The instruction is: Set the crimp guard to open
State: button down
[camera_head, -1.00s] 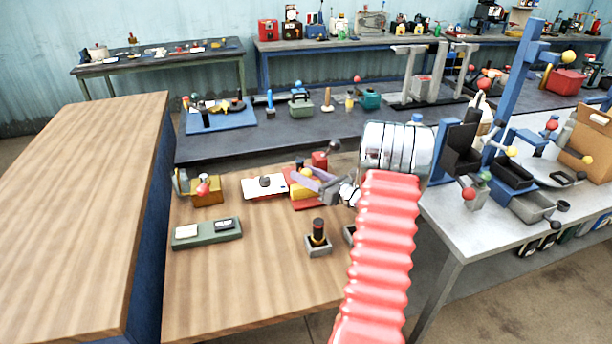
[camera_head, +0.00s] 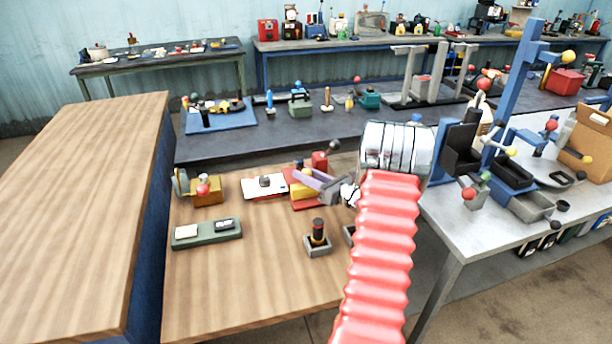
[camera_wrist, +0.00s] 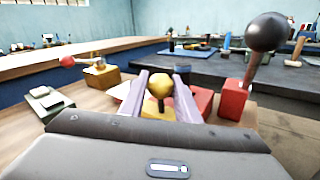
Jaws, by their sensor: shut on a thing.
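A yellow ball knob (camera_wrist: 160,86) stands on a yellow block (camera_wrist: 158,110) on a red base (camera_wrist: 203,101). In the head view the red base (camera_head: 309,203) lies near the back of the wooden bench. No label shows which part is the crimp guard; this knobbed fixture is the one at my gripper. My gripper (camera_wrist: 160,82) has its two lilac fingers on either side of the knob, shut on it. In the head view my gripper (camera_head: 308,172) reaches in from the right, and its fingers partly hide the knob and block.
A red block (camera_wrist: 233,98) with a black-ball lever (camera_wrist: 268,32) stands close on the right in the wrist view. A yellow block with a red-ball lever (camera_head: 203,189) and a green tray (camera_head: 207,233) stand left. A black-handled post (camera_head: 318,236) stands in front.

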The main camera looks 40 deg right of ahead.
jog(key=s, duration=0.1)
jog(key=s+a, duration=0.1)
jog(key=s, duration=0.1)
jog(key=shift+s+a, duration=0.3)
jog(key=shift+a, duration=0.05)
jog(key=shift+s+a, duration=0.1)
jog(key=shift+a, duration=0.05)
jog(key=c, duration=1.4)
grip_release()
jog(key=shift+o, duration=0.2)
jog(key=shift+s, duration=0.1)
jog(key=s, duration=0.9)
jog(key=s+d, duration=0.1)
jog(key=s, duration=0.3)
jog(key=shift+s, duration=0.35)
